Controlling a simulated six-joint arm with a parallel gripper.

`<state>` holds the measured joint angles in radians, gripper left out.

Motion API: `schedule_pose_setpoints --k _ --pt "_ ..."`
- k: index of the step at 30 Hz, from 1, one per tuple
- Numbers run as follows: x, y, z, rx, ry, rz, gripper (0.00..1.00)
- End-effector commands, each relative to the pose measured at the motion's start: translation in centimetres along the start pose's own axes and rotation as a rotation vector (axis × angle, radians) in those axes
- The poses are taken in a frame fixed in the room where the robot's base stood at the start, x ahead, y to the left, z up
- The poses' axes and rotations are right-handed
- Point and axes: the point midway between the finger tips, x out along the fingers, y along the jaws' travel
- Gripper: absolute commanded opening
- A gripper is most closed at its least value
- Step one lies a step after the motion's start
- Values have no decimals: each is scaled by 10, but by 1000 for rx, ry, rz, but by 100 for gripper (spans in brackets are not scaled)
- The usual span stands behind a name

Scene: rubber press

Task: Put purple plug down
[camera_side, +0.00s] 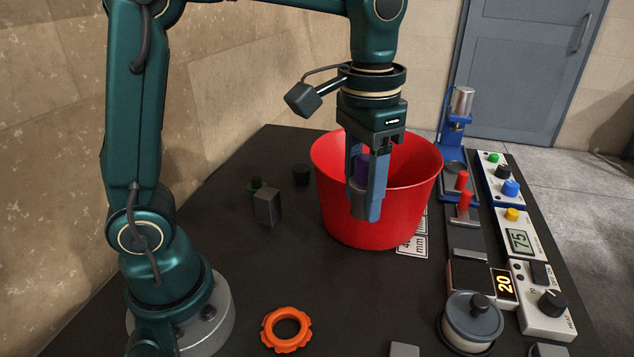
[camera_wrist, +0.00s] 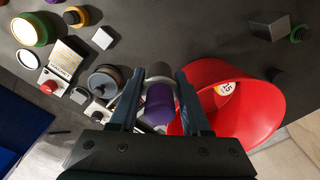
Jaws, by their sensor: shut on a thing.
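The purple plug (camera_side: 361,165) is a short purple cylinder with a grey end (camera_side: 358,206). My gripper (camera_side: 365,212) points down and is shut on it, partly hiding it in the side view. In the wrist view the purple plug (camera_wrist: 160,103) sits between the two fingers of my gripper (camera_wrist: 159,75), with its grey end toward the fingertips. The plug is held up clear of the table, in front of the red bucket in the side view.
A large red bucket (camera_side: 370,225) stands close beside my gripper; it fills the right of the wrist view (camera_wrist: 250,112). An orange ring (camera_side: 287,330) lies near the front. A grey block (camera_side: 267,207) stands left. A lidded pot (camera_side: 472,322) and control panels (camera_side: 520,240) line the right.

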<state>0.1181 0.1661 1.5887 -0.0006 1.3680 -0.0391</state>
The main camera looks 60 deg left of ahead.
Motion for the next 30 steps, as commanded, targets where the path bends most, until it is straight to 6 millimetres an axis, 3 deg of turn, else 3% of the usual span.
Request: schedule_pose_setpoints --k 9,17,30 --pt "36 2 36 334 -10 2 0" --pt "49 5 61 414 -24 4 0" --pt "93 78 80 422 -24 2 0"
